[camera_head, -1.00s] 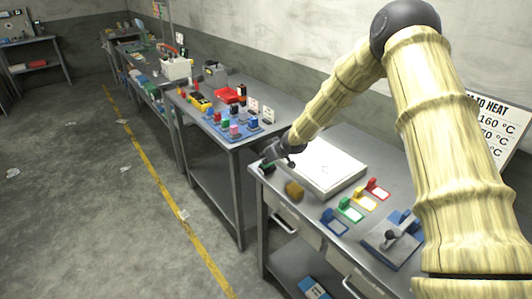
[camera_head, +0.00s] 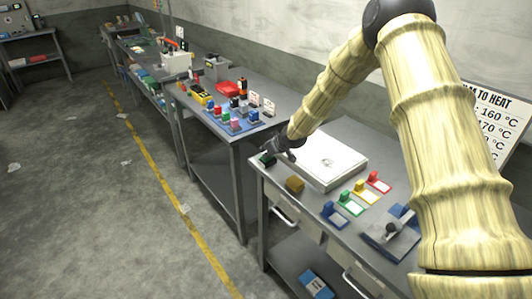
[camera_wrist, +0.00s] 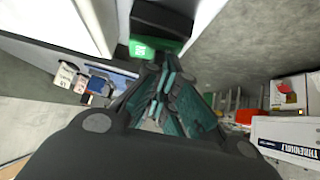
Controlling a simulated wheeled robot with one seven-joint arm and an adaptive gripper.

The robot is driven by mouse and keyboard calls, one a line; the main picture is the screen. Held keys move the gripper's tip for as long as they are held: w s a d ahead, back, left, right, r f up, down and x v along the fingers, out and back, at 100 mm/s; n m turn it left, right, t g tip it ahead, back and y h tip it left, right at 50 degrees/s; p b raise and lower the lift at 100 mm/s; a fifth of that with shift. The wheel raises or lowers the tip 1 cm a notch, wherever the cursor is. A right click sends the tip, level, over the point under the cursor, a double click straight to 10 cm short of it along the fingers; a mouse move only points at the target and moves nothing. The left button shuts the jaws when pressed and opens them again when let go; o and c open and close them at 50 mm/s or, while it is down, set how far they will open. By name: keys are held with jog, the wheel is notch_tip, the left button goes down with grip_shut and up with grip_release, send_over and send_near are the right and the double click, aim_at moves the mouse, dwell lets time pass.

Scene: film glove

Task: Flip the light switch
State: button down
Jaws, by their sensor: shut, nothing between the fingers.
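A small dark box with a green face (camera_wrist: 140,50) is at the top middle of the wrist view, beside a white panel. It may be the light switch, but I cannot tell for certain, nor which way it is set. In the head view a small dark green piece (camera_head: 266,159) shows at the bench's left corner, by my gripper (camera_head: 277,152). In the wrist view my gripper (camera_wrist: 165,95) is shut and empty, with its fingers close to the green-faced box. I cannot tell whether they touch.
A white flat panel (camera_head: 328,160) lies on the near bench right of my gripper. A brown block (camera_head: 295,184), coloured tabs (camera_head: 359,188) and a blue-grey lever device (camera_head: 392,234) are nearby. Another bench holds a blue tray (camera_head: 236,124). The floor at left is mostly open.

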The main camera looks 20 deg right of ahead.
aim_at(268, 159)
jog(key=shift+d+r, duration=0.1)
jog(key=shift+d, duration=0.05)
jog(key=shift+w+d+r+p, duration=0.15)
jog(key=shift+w+d+p, duration=0.1)
jog(key=shift+d+p, duration=0.2)
jog(key=r+p, duration=0.1)
jog(key=r, duration=0.2)
jog(key=r+p, duration=0.1)
jog(key=shift+s+a+r+p, duration=0.1)
jog(key=shift+a+r+p, duration=0.2)
jog(key=shift+a+r, duration=0.05)
jog(key=shift+s+f+b, duration=0.1)
jog(key=shift+s+b, duration=0.3)
jog(key=shift+b, duration=0.2)
jog(key=b+v, duration=0.3)
jog(key=v, duration=0.6)
jog(key=shift+a, duration=0.35)
jog(key=shift+s, duration=0.1)
